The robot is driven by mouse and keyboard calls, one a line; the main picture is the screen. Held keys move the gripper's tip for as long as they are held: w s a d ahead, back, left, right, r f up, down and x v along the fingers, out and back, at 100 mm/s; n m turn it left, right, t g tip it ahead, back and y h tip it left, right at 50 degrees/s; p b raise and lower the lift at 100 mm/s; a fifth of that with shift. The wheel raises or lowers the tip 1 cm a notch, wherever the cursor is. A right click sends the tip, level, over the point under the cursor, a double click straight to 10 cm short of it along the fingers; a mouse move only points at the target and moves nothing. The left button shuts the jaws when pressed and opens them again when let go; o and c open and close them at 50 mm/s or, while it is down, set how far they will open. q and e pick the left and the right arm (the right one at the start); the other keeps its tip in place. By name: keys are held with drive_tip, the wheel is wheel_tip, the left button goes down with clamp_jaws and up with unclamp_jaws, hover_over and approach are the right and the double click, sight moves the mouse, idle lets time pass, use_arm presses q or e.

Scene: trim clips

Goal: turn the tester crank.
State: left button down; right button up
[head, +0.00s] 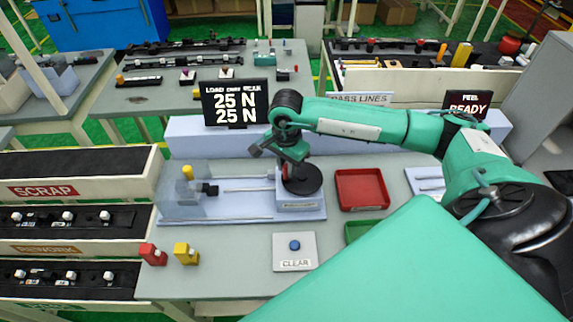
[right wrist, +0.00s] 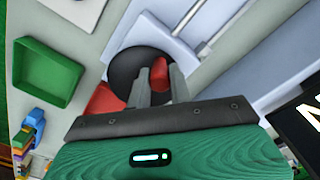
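The tester (head: 300,211) stands in the middle of the bench. Its crank is a black disc (head: 306,181) on the right end, with a red knob that shows in the right wrist view (right wrist: 158,72). My right gripper (head: 289,168) reaches down over the disc. In the right wrist view its two fingers (right wrist: 159,85) flank the red knob closely and appear shut on it. The fingers partly hide the disc. The load display (head: 235,103) reads 25 N on both lines. My left gripper is not in view.
A red tray (head: 362,189) lies right of the tester, and a green tray (right wrist: 47,74) lies in front of it. A CLEAR button pad (head: 294,251) sits at the front. Red and yellow blocks (head: 186,253) stand front left. Another display (head: 467,104) reads PEEL READY.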

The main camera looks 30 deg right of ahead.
clamp_jaws()
drive_tip(key=m+b, duration=0.1)
drive_tip(key=b, duration=0.2)
drive_tip(key=shift+w+d+f+m, duration=0.2)
drive_tip(key=shift+w+m, duration=0.1)
drive_tip(key=shift+m, duration=0.1)
drive_tip(key=shift+w+d+r+m+b, duration=0.1)
drive_tip(key=shift+r+m+b, duration=0.1)
drive_tip(key=shift+m+b, duration=0.35)
drive_tip(key=o, duration=0.6)
unclamp_jaws()
